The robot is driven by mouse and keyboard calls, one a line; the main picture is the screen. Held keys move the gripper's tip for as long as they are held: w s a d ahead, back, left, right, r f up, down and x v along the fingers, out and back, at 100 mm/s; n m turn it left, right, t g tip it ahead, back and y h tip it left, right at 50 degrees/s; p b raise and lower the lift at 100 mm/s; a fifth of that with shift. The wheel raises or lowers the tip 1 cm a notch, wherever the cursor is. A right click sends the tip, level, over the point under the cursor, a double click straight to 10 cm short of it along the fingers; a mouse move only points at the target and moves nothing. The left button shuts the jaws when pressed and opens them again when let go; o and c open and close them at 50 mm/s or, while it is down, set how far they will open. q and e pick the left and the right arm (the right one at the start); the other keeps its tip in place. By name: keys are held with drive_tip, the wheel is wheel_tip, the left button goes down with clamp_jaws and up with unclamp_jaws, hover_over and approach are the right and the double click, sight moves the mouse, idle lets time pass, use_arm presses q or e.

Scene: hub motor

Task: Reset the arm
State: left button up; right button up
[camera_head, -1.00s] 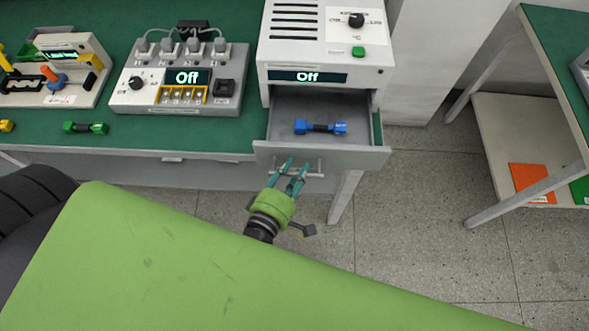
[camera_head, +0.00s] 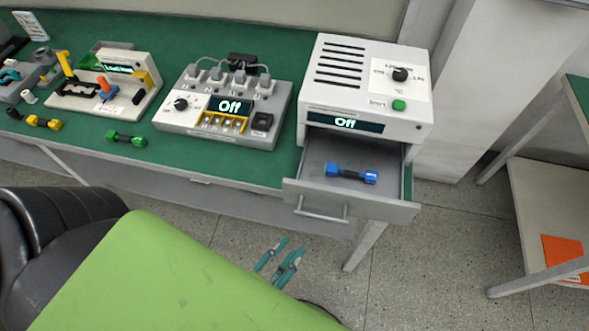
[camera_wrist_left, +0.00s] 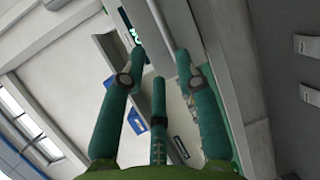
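My left gripper (camera_head: 280,262) is in front of and below the open drawer in the head view, apart from its handle (camera_head: 320,212). Its teal fingers are spread with nothing between them, and the left wrist view also shows the open fingers (camera_wrist_left: 160,65). My green arm link hides the rest of the gripper. The drawer (camera_head: 400,209) of the white oven-like machine (camera_head: 335,70) is pulled out, and a blue hub motor part with a dark middle (camera_head: 351,174) lies in it. The machine's display reads "Off". My right gripper is not in view.
A grey device with a display reading "Off" (camera_head: 285,105) stands on the green table (camera_head: 185,45). A green part (camera_head: 126,139) and a yellow part (camera_head: 44,122) lie near its front edge. A shelf (camera_head: 530,215) stands at the right. Floor is bare between.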

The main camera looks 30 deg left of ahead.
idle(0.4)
use_arm(q)
drive_tip(key=s+f+m+g, duration=0.1)
drive_tip(key=f+m+g, duration=0.15)
drive_tip(key=f, duration=0.55)
drive_tip(key=s+f+m+g+h, duration=0.1)
drive_tip(key=f+m+g, duration=0.1)
drive_tip(key=f+m, duration=0.35)
drive_tip(key=s+f+m+g, duration=0.2)
drive_tip(key=f, duration=0.7)
drive_tip(key=s+a+f+m+g+y, duration=0.1)
drive_tip(key=s+a+f+m+g, duration=0.3)
drive_tip(key=f, duration=0.4)
drive_tip(key=s+a+f+m+g+y, duration=0.2)
drive_tip(key=s+a+f+m+g, duration=0.2)
drive_tip(key=s+a+f+m, duration=0.2)
wheel_tip(320, 180, down, 3)
drive_tip(key=shift+s+r, duration=0.1)
drive_tip(key=shift+s, duration=0.85)
drive_tip(key=shift+a, duration=0.1)
